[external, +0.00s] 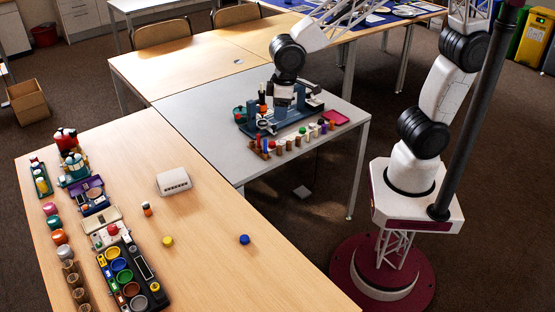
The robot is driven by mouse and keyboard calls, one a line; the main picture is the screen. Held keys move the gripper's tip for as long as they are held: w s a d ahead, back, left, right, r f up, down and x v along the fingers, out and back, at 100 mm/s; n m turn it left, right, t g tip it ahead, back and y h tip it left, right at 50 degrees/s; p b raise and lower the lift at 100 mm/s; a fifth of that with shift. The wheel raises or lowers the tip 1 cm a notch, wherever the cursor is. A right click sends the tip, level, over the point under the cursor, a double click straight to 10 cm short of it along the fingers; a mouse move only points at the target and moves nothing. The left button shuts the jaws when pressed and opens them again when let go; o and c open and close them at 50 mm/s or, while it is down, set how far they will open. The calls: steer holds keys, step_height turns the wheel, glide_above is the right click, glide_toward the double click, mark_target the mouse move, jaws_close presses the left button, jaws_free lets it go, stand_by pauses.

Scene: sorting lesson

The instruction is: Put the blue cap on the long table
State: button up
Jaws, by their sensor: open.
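The blue cap (244,239) lies by itself on the light wooden table (205,275) in the foreground, right of a yellow cap (167,241). This wooden table is long and runs from the front to the left. My gripper (282,108) is well away from the blue cap, low over the grey table (190,108) behind it. It points down among the items on a blue rack (308,105). Its fingers are small and partly lost against the rack. It is open, and I see nothing held in it.
The wood around the blue cap is clear.

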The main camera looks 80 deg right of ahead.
steer(key=s+d+r+m, duration=0.1)
steer(key=s+d+r, duration=0.2)
steer(key=s+d, duration=0.5)
steer(key=s+d+r+m+t, duration=0.1)
steer(key=s+d+r, duration=0.2)
steer(key=s+d, duration=0.5)
steer(key=s, duration=0.5)
steer(key=shift+s+d+r+h, duration=0.15)
steer(key=shift+h, duration=0.15)
